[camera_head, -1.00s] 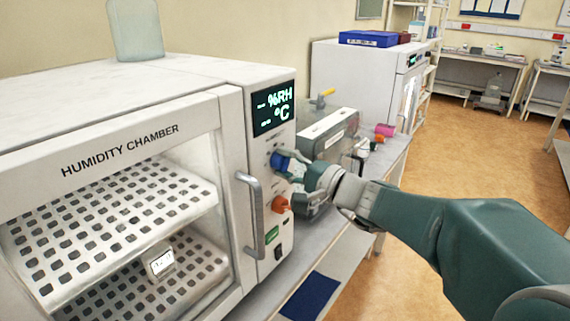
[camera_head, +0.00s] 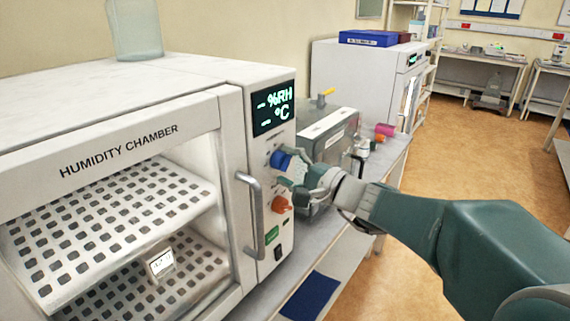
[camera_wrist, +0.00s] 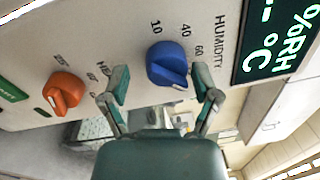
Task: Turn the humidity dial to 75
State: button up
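The blue humidity dial (camera_head: 280,160) is on the front panel of the white humidity chamber (camera_head: 92,146), below its display. In the wrist view the blue dial (camera_wrist: 168,65) sits under the word HUMIDITY, with marks 10, 40 and 60 readable beside it. I cannot tell its exact setting. My gripper (camera_wrist: 161,78) is open, its two fingers apart. The dial lies ahead of the gap between the fingertips, nearer the right finger; I see no clear grip on it. In the head view my gripper (camera_head: 292,170) is close to the dial's lower right.
An orange dial (camera_head: 281,205) sits below the blue one, beside a door handle (camera_head: 254,215). The display (camera_head: 273,106) shows dashes for %RH and °C. A grey box-like device (camera_head: 328,135) stands close behind my gripper. The floor (camera_head: 455,150) at right is clear.

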jog(key=shift+s+r, duration=0.1)
jog(key=shift+r, duration=0.05)
jog(key=shift+s+d, duration=0.1)
jog(key=shift+d, duration=0.1)
jog(key=v, duration=1.1)
jog(key=shift+d, duration=0.15)
jog(key=shift+s+f, duration=0.2)
jog(key=shift+f, duration=0.05)
